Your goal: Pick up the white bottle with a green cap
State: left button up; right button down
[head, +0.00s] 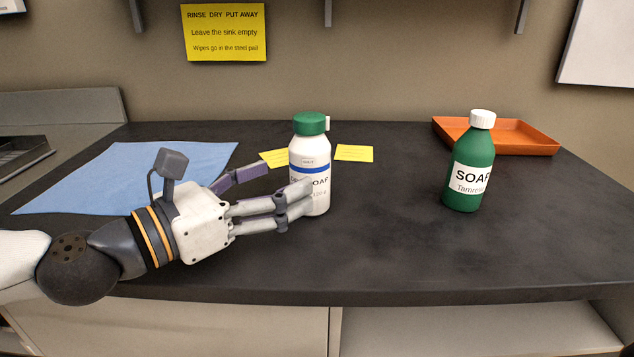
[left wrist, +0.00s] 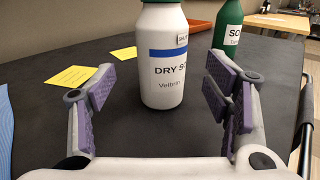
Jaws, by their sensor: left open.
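The white bottle with a green cap (head: 310,155) stands upright on the dark counter, near the middle of the head view. It has a blue stripe and a label; the left wrist view shows the bottle (left wrist: 163,75) with "DRY SO..." on it and its cap cut off at the top. My left gripper (head: 285,190) comes from the left with its fingers at the bottle. In the left wrist view the open fingers (left wrist: 162,95) are spread to either side, with the bottle ahead between them and gaps on both sides. My right gripper is out of view.
A green soap bottle (head: 468,170) with a white cap stands to the right, before an orange tray (head: 540,148). A blue cloth (head: 110,175) lies at left. Yellow notes (head: 354,153) lie near the white bottle. The counter between the bottles is clear.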

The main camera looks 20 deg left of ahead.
aim_at(294, 171)
pick_arm(q)
jog(key=shift+w+d+f+b, duration=0.1)
jog(key=shift+w+f+b, duration=0.15)
jog(key=shift+f, duration=0.2)
jog(key=shift+w+d+f+b, duration=0.1)
jog(key=shift+w+f+b, duration=0.05)
jog(key=shift+f+b, duration=0.25)
jog(key=shift+d+r, duration=0.1)
jog(key=shift+r, duration=0.15)
jog(key=shift+w+d+r+b, duration=0.15)
jog(key=shift+r+b, duration=0.2)
jog(key=x, duration=0.2)
jog(key=r+x, duration=0.1)
jog(key=x, duration=0.2)
jog(key=c, duration=1.4)
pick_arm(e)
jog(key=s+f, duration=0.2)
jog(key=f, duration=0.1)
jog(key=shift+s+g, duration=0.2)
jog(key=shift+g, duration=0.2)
pick_arm(q)
jog(key=shift+r, duration=0.1)
